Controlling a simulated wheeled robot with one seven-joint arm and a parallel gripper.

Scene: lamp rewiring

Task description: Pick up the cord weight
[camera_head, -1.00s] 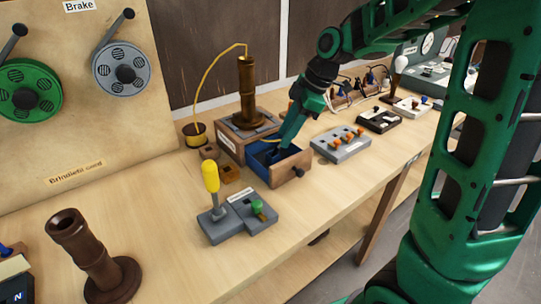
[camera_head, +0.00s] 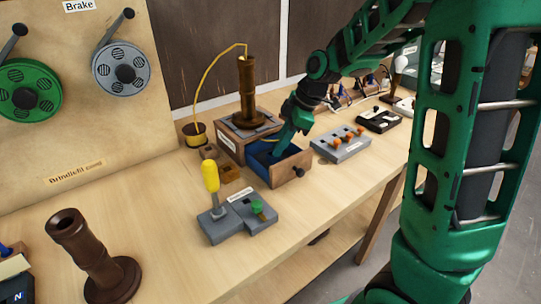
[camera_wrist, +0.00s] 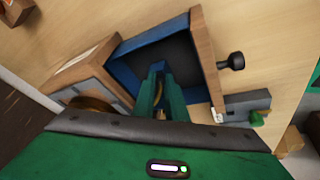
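My gripper (camera_head: 279,152) reaches down into the open blue-lined drawer (camera_head: 289,171) under the lamp base. In the wrist view its two green fingers (camera_wrist: 159,69) point into the drawer, tips close together with a narrow gap. A thin yellowish-brown piece (camera_wrist: 159,94) shows between the fingers; I cannot tell whether it is the cord or the cord weight, or whether it is gripped. The yellow cord (camera_head: 214,61) runs from a spool (camera_head: 194,134) up to the top of the brown lamp column (camera_head: 247,90). No cord weight can be clearly made out.
A grey switch box with a yellow-handled lever (camera_head: 211,177) stands in front. A grey box with orange knobs (camera_head: 341,143) is to the right. A loose brown column (camera_head: 93,255) stands at front left.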

